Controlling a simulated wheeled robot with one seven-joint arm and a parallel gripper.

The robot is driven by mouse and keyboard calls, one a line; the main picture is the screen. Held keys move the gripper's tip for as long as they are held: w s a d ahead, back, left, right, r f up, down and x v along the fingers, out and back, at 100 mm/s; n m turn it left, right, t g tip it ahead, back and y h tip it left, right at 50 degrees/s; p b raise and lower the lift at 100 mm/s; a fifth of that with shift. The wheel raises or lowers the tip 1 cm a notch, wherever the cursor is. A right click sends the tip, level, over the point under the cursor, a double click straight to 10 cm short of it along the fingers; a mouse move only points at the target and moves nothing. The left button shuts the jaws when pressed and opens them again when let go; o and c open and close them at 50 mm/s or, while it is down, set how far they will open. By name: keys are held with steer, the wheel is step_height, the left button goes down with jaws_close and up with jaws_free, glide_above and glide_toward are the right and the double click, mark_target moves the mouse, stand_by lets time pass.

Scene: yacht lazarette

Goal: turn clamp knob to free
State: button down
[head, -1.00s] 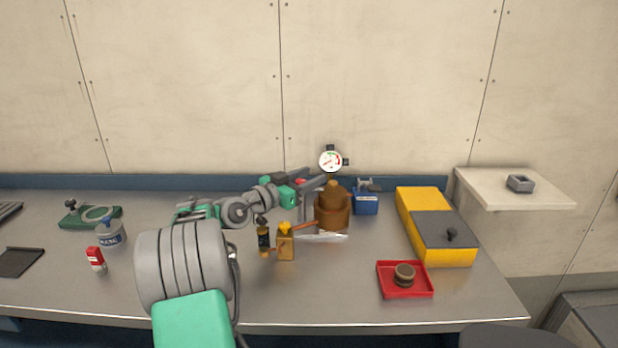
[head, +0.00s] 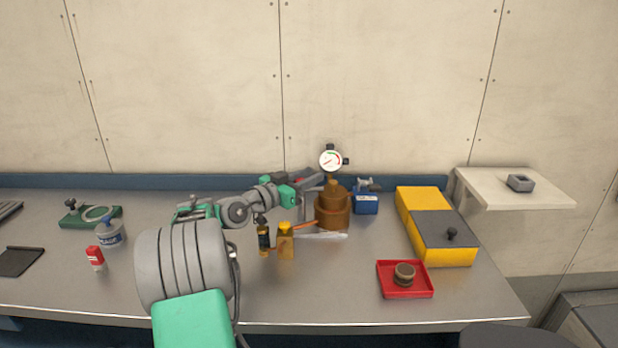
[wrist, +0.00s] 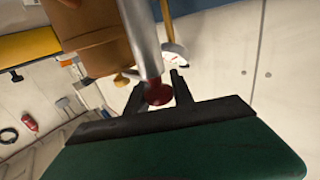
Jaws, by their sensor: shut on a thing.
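A red knob (wrist: 158,93) sits at the end of a pale metal bar (wrist: 140,35) in the wrist view. My gripper (wrist: 162,90) has its dark fingers on either side of the knob and is shut on it. In the head view my gripper (head: 314,181) is at the upper left of a brown stepped body (head: 333,208), and a bit of red (head: 298,181) shows beside it. The brown body also fills the upper left of the wrist view (wrist: 95,40). The knob's turn angle cannot be told.
A round gauge (head: 331,160) stands above the brown body. A blue box (head: 366,204) and a yellow case (head: 436,255) are to the right. Two small bottles (head: 285,240) stand in front, left of centre. A red tray (head: 405,292) lies at the front right.

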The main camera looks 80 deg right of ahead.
steer(key=shift+w+d+n+t+h+b, duration=0.1)
steer(key=shift+w+n+t+h+b, duration=0.1)
steer(key=shift+n+t+h+b, duration=0.55)
steer(key=shift+w+d+n+t+h+b, duration=0.2)
steer(key=shift+n+t, duration=0.55)
steer(key=shift+t, duration=0.7)
steer(key=shift+a, duration=0.15)
steer(key=c, duration=1.1)
jaws_free()
steer(key=shift+c, duration=0.2)
steer(key=s+a+r, duration=0.3)
steer(key=a+r, duration=1)
steer(key=shift+a, duration=0.35)
